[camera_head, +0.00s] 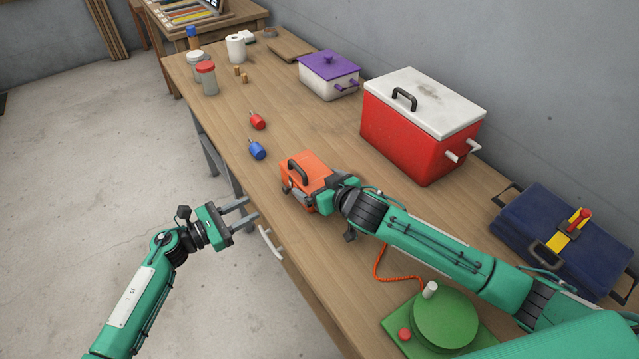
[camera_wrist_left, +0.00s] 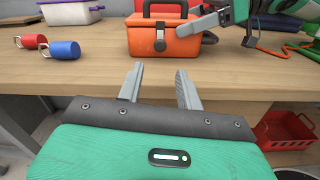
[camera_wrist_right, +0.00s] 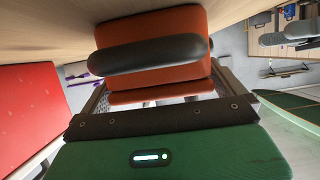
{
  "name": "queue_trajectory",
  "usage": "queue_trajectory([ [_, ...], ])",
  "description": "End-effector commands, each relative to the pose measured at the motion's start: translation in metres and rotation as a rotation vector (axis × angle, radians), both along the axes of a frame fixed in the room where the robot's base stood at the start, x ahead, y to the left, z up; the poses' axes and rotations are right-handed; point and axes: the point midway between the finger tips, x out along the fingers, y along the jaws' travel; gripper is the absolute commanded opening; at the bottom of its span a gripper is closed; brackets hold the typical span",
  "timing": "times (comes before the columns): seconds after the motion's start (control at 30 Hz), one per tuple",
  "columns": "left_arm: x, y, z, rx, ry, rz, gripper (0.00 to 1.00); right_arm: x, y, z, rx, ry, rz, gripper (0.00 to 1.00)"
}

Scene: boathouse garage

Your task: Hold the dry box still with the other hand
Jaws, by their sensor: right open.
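The orange dry box (camera_head: 304,174) with a black handle stands upright on the wooden table near its front edge. In the left wrist view the dry box (camera_wrist_left: 165,40) shows its lid down and a grey latch on the front. My right gripper (camera_head: 325,190) is open at the right end of the box. In the right wrist view its fingers lie on either side of the box (camera_wrist_right: 155,75); contact cannot be told. My left gripper (camera_head: 252,213) is open and empty, in front of the table edge and apart from the box. It points toward the table in its wrist view (camera_wrist_left: 158,76).
Red (camera_head: 257,121) and blue (camera_head: 257,150) small cylinders lie left of the box. A red cooler (camera_head: 410,135), a purple-lidded container (camera_head: 328,80) and a blue bag (camera_head: 560,240) stand behind and right. A green round device (camera_head: 445,318) with an orange cord is near my right arm.

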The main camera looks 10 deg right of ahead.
Motion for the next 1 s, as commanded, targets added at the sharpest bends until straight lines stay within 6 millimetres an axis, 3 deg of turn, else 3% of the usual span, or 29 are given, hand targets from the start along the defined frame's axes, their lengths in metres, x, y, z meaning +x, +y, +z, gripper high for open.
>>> queue_trajectory([
  [0.03, 0.0, 0.0, 0.0, 0.0, 0.0, 0.0, 0.36, 0.0, 0.0, 0.0, 0.0, 0.0, 0.0, 0.96],
  [0.23, 0.0, 0.0, 0.0, 0.0, 0.0, 0.0, 0.34, 0.0, 0.0, 0.0, 0.0, 0.0, 0.0, 0.59],
  [0.4, 0.004, 0.002, 0.006, -0.038, 0.027, 0.019, 0.01, 0.0, 0.0, 0.0, 0.0, 0.0, 0.0, 0.59],
  [0.57, 0.019, 0.011, 0.029, -0.201, 0.148, 0.099, 0.0, 0.0, 0.0, 0.0, 0.0, 0.0, 0.0, 0.59],
  [0.8, 0.053, 0.043, 0.066, -0.6, 0.472, 0.245, 0.0, 0.0, 0.0, 0.0, 0.0, 0.0, 0.0, 0.59],
  [1.0, 0.076, 0.072, 0.08, -0.939, 0.777, 0.323, 0.0, 0.0, 0.0, 0.0, 0.0, 0.0, 0.0, 0.59],
])
